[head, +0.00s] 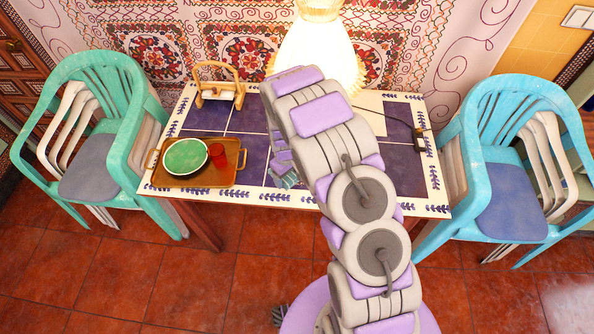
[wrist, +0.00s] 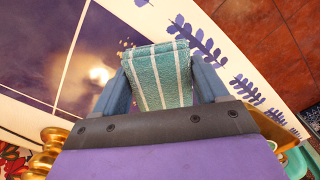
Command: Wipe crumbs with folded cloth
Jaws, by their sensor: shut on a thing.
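My gripper (wrist: 160,82) is shut on the folded cloth (wrist: 158,62), which is teal with white stripes and sits between the two blue-grey fingers. The cloth lies at or just above the table's front border; I cannot tell whether it touches. Several tiny pale crumbs (wrist: 126,43) show on the purple tile just beyond the cloth's left corner. In the head view my gripper (head: 284,178) is low over the middle of the front table edge, and a bit of cloth shows there. My arm hides part of the table (head: 240,120).
A tray (head: 233,158) with a green dish (head: 186,157) and a red cup (head: 217,154) is at the front left. A wooden holder (head: 217,90) stands behind it. A lit lamp (head: 318,50) is at the back. Stacked chairs (head: 110,150) (head: 505,170) flank the table.

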